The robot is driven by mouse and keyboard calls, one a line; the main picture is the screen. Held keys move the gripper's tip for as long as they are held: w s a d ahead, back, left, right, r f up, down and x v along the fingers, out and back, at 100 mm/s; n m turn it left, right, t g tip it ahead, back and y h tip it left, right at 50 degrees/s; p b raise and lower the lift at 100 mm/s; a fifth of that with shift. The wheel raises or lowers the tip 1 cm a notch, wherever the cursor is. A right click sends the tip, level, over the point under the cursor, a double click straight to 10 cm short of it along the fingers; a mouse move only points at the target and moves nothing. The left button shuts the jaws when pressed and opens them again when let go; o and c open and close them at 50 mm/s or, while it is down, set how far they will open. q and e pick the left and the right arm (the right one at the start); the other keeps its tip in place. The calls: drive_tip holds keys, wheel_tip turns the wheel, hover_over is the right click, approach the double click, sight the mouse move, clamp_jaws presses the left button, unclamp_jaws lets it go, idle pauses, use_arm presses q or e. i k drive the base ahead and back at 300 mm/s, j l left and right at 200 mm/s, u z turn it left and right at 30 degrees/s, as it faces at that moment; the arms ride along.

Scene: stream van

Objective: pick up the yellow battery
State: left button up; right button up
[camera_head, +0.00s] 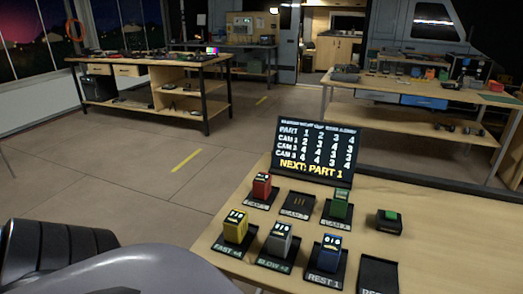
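The yellow battery (235,226) stands upright on a black labelled pad at the front left of the near wooden table. It has dark markings on its face and top. A grey battery (279,239) stands to its right and a blue one (329,252) further right. A red battery (262,186) stands behind it, and a green one (339,204) stands at the back right. A large grey and black part of my own arm fills the lower left, apart from the batteries. No gripper fingers show.
A black screen (318,151) reading "NEXT: PART 1" stands behind the batteries. One back pad (295,206) and the front right pad (378,274) are empty. A black box with a green top (389,222) sits at right. Cluttered workbenches stand beyond open floor.

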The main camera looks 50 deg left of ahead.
sight(235, 226)
drive_tip(key=u, duration=1.8)
